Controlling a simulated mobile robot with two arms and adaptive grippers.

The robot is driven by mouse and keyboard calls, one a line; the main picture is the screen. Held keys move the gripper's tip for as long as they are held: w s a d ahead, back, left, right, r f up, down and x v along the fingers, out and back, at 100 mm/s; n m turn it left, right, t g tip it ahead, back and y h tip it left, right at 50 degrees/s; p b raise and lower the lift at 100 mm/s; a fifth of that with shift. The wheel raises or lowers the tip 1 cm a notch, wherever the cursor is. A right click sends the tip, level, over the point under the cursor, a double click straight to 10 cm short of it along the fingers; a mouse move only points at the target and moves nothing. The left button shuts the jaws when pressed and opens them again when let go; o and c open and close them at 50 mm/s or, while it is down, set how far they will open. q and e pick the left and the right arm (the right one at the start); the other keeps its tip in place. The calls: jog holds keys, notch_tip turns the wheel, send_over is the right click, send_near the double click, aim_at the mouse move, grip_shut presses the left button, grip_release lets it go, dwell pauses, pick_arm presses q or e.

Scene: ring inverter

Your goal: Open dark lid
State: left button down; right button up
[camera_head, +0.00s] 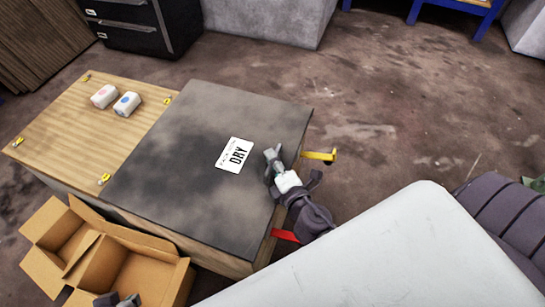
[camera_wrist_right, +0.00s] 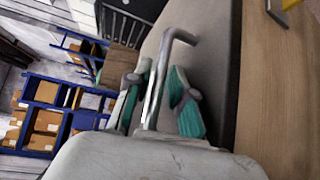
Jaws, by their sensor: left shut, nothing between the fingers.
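The dark lid (camera_head: 170,160) lies flat and closed on the right part of a wooden box; it carries a white label (camera_head: 235,154) reading DRY. My right gripper (camera_head: 273,160) is at the lid's right edge, over its surface. In the right wrist view its teal-padded fingers (camera_wrist_right: 160,102) stand apart, with a bent grey metal rod (camera_wrist_right: 154,85) showing between them and a gap beside the right finger. I cannot tell whether the rod belongs to the lid. My left gripper (camera_head: 118,300) is shut and empty at the bottom edge, over the cardboard box, partly cut off.
A light wooden lid (camera_head: 75,125) beside the dark one carries two small white containers (camera_head: 115,100). An open cardboard box (camera_head: 125,272) stands at bottom left. A yellow part (camera_head: 320,156) and a red part (camera_head: 286,235) stick out on the right side.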

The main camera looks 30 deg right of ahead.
jog(key=shift+w, duration=0.2)
jog(key=shift+c, duration=0.2)
grip_shut()
jog(key=shift+r, duration=0.1)
